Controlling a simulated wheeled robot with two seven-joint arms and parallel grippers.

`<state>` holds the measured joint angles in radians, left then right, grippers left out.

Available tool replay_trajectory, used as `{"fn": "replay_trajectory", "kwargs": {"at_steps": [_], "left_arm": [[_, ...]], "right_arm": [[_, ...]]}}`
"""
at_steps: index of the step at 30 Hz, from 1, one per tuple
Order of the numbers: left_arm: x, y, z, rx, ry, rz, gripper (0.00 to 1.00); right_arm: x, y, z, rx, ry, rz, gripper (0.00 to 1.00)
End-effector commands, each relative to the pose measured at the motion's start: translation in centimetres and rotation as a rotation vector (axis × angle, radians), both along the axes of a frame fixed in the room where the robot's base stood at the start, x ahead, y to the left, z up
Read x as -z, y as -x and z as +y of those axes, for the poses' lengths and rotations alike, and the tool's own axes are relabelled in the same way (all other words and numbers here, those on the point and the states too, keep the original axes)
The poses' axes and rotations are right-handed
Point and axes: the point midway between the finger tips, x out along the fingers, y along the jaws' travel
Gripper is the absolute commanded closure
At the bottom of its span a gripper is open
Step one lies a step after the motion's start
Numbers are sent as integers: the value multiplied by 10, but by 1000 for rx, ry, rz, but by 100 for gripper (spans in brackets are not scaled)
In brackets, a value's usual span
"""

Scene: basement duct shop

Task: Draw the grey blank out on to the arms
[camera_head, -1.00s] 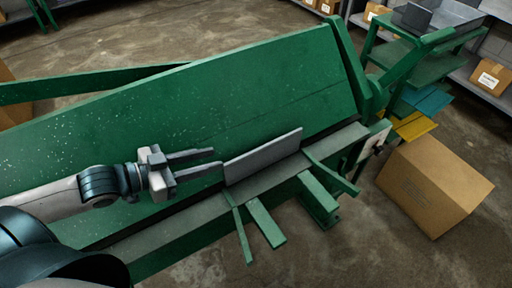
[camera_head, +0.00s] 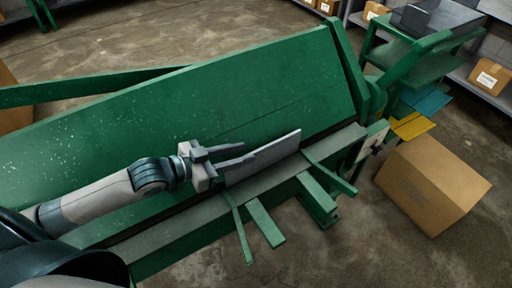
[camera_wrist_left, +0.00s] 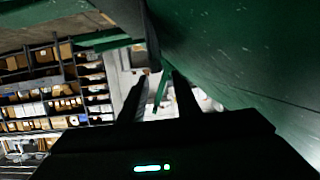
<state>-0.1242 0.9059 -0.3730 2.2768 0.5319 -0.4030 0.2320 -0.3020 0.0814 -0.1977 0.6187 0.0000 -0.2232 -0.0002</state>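The grey blank (camera_head: 268,156) is a flat plate standing on edge in the slot along the front of the green machine (camera_head: 190,120), its upper part showing. Several green arms (camera_head: 266,224) stick out from the machine's front edge below it. My left gripper (camera_head: 248,153) is at the blank's upper left edge with its fingers apart; one finger overlaps the plate in the picture. I cannot tell whether the plate is between the fingers. The left wrist view shows the two dark fingers (camera_wrist_left: 160,78) spread with a gap. My right gripper is not in view.
A cardboard box (camera_head: 432,185) stands on the floor at the right. A green rack (camera_head: 420,65) with sheets is behind it. Shelves with boxes (camera_head: 490,75) line the back. Concrete floor is clear in front of the arms.

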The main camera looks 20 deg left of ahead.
Motion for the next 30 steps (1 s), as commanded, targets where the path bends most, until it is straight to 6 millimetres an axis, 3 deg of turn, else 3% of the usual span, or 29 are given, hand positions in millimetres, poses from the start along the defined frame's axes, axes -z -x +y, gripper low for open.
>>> {"fn": "replay_trajectory", "kwargs": {"at_steps": [12, 25, 28, 30], "left_arm": [[14, -38, -29, -1, 2, -1, 70], [17, -42, -32, -1, -1, 1, 70], [17, -42, -32, -1, 0, 0, 94], [17, -42, -32, -1, 0, 0, 100]], "right_arm": [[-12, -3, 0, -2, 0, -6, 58], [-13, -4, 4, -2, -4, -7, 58], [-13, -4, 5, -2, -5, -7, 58], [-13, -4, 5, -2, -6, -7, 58]]}}
